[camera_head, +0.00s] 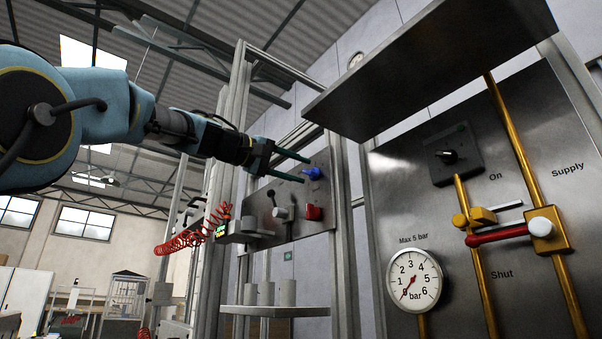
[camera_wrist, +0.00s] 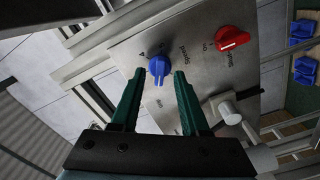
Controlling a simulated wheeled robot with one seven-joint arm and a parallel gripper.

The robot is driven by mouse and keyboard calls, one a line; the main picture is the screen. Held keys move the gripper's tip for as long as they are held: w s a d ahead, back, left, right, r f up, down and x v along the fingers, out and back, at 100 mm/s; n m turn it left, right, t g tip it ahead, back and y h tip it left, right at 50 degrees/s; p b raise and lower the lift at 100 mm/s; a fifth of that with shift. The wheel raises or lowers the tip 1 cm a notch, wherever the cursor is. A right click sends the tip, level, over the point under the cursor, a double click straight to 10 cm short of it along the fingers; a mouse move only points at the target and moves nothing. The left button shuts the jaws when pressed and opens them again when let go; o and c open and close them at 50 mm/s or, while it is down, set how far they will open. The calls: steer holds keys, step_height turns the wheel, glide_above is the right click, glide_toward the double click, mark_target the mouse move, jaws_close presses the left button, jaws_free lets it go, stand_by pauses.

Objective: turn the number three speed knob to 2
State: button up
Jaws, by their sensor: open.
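A blue knob (camera_head: 312,173) sits on a grey metal panel (camera_head: 292,228) beside the upright frame. I cannot tell from the labels which knob is number three. My gripper (camera_head: 304,170) is open, its green fingertips (camera_wrist: 159,74) on either side of the blue knob. Contact and the knob's setting are unclear.
At right, another panel has a pressure gauge (camera_head: 414,279), a black switch (camera_head: 448,157) and yellow pipes with a red-handled valve (camera_head: 497,235). A red coiled hose (camera_head: 196,237) hangs at left.

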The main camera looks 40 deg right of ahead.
steer(key=a+b, duration=0.3)
steer(key=a, duration=0.6)
steer(key=shift+w+a, duration=0.25)
steer(key=shift+w, duration=0.05)
steer(key=shift+f, duration=0.1)
steer(key=w+a+f+n+t+y, duration=0.35)
steer(key=w+f, duration=0.55)
steer(key=f, duration=0.5)
steer(key=w+a+f+n+t+y, duration=0.2)
steer(key=w+a+f+n+y, duration=0.15)
steer(key=w+f, duration=0.8)
steer(key=a+f+y, duration=0.3)
steer(key=a+f, duration=0.2)
steer(key=f, duration=0.9)
steer(key=a+f+y, duration=0.2)
steer(key=a+f, duration=0.4)
steer(key=f, duration=0.3)
steer(key=s+a+f+g+y, duration=0.1)
steer(key=s+a+f+y, duration=0.2)
steer(key=s+a+f, duration=0.5)
steer(key=s+a+f+m+g+y, duration=0.1)
steer(key=s+a+f+g+y, duration=0.1)
steer(key=s+a+f, duration=0.7)
step_height(320, 180, down, 7)
steer(key=a, duration=0.2)
steer(key=shift+s+a+m+y, duration=0.15)
steer(key=shift+a+m+y, duration=0.15)
steer(key=shift+y, duration=0.1)
steer(key=shift+r, duration=0.1)
